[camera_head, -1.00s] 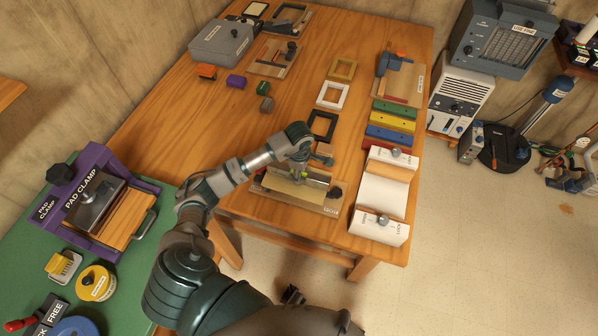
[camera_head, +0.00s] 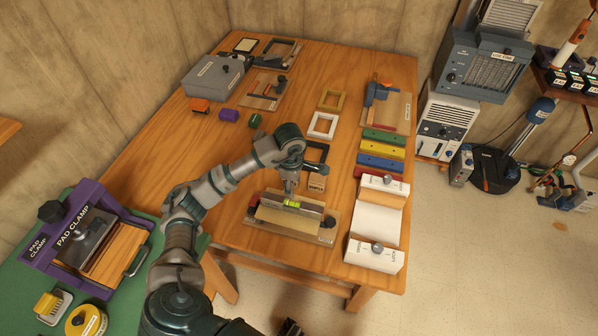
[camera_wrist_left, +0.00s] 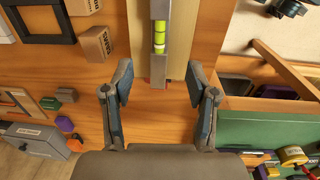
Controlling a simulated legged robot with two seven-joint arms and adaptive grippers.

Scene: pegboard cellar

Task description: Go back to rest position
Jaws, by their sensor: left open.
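My left gripper (camera_head: 290,190) is above the fixture board (camera_head: 268,222) near the wooden table's front edge. The board carries a metal level with a green-yellow vial (camera_head: 292,204). In the left wrist view my left gripper (camera_wrist_left: 158,80) has its two fingers spread wide, with nothing between them. A small wooden block (camera_head: 317,182) stands behind the board, beside the black frame. It also shows in the wrist view (camera_wrist_left: 97,44). My right gripper is not in view.
The wooden table (camera_head: 225,165) holds frames, coloured bars (camera_head: 380,161) and a white-ended fixture (camera_head: 375,222) at right. A grey box (camera_head: 213,76) stands at the back left. A purple pad clamp (camera_head: 60,225) sits on the green table at left.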

